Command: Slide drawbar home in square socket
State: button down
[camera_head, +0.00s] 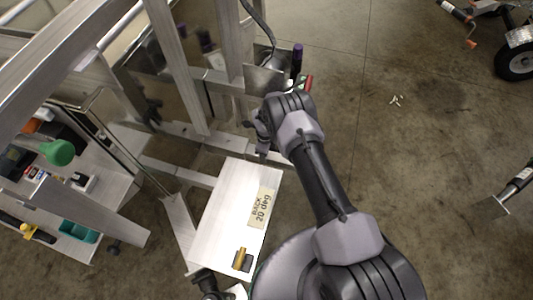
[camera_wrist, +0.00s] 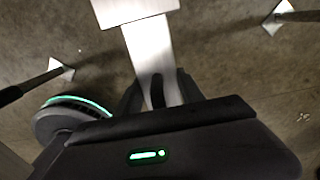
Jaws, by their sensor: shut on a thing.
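My gripper (camera_wrist: 158,92) is shut on a flat silver bar, which I take to be the drawbar (camera_wrist: 150,45). The bar runs away from the fingers to a wider bright metal piece (camera_wrist: 130,8) at the top edge of the wrist view. This piece may be the square socket. The bar meets or passes under its edge; I cannot tell whether it is inside. In the head view my gripper (camera_head: 260,138) is beside the aluminium trailer frame, and my wrist hides most of the grip.
A pale plate (camera_head: 215,225) labelled 20 deg lies below my gripper. A wheel (camera_head: 517,62) is at far right. Concrete floor (camera_head: 430,130) is mostly clear at right.

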jog(key=shift+w+a+r, duration=0.1)
jog(key=shift+w+a, duration=0.15)
jog(key=shift+a, duration=0.4)
jog(key=shift+w+a+f, duration=0.1)
jog(key=shift+w+a, duration=0.1)
jog(key=shift+a, duration=0.5)
jog(key=shift+w+a+r, duration=0.1)
jog(key=shift+w+a, duration=0.15)
jog(key=shift+a, duration=0.4)
jog(key=c, duration=0.6)
grip_release()
jog(key=shift+c, duration=0.2)
jog(key=shift+s, duration=0.15)
notch_tip(320, 180, up, 17)
jog(key=p, duration=0.7)
jog(key=shift+r+p, duration=0.2)
jog(key=shift+p, duration=0.15)
